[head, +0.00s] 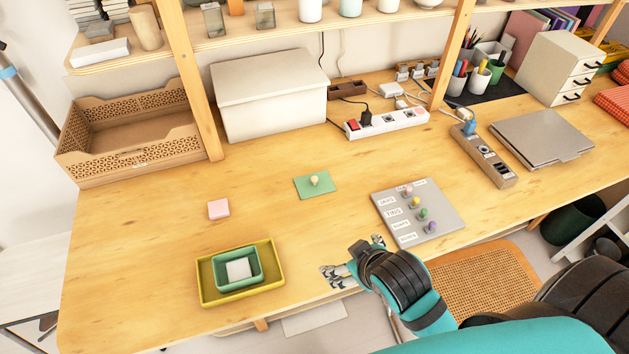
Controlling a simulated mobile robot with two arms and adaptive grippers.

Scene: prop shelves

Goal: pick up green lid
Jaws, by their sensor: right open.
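The green lid (304,188) is a flat square with a round pale wooden knob on top. It lies flat on the wooden table, near the middle in the head view. A green box (258,258) stands inside a yellow tray (210,292) at the front left, with a white block (238,269) in it. My right gripper (329,277) is at the table's front edge, below and a little right of the lid in the picture. It is open and empty, clear of the lid. My left gripper is not in view.
A pink block (218,209) lies left of the lid. A grey board (449,216) with several colored knobs is to the right. A white lidded box (268,105), a power strip (386,122) and a shelf post (194,90) stand behind. The table around the lid is clear.

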